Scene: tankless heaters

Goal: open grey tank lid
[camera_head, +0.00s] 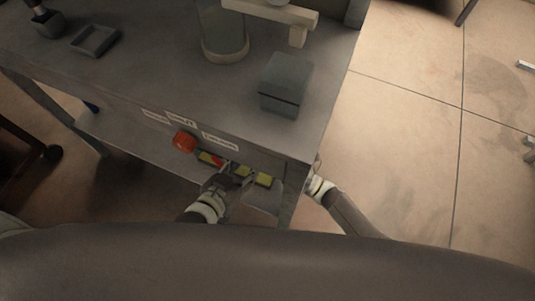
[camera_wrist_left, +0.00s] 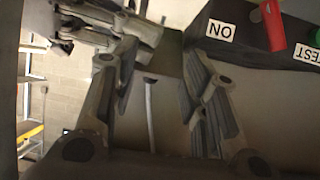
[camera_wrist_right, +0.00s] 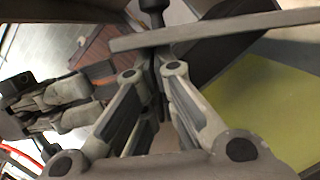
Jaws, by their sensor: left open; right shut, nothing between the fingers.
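A small grey box with a dark seam below its top (camera_head: 286,83) stands near the right end of the grey table; it appears closed, and I cannot be sure it is the grey tank. My left gripper (camera_head: 232,178) is at the table's front, by the switch panel, below and apart from the box. In the left wrist view its fingers (camera_wrist_left: 160,65) are spread with nothing between them. My right gripper is near the table's right front corner, its fingers mostly hidden in the head view. In the right wrist view its fingers (camera_wrist_right: 155,68) are together and empty, close to a grey bar (camera_wrist_right: 205,32).
The table front (camera_head: 225,145) carries a red round button (camera_head: 185,141) and yellow-backed switches (camera_head: 264,180). A clear cylinder under a pale beam (camera_head: 222,40) stands behind the box. A shallow dark tray (camera_head: 95,40) lies at left.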

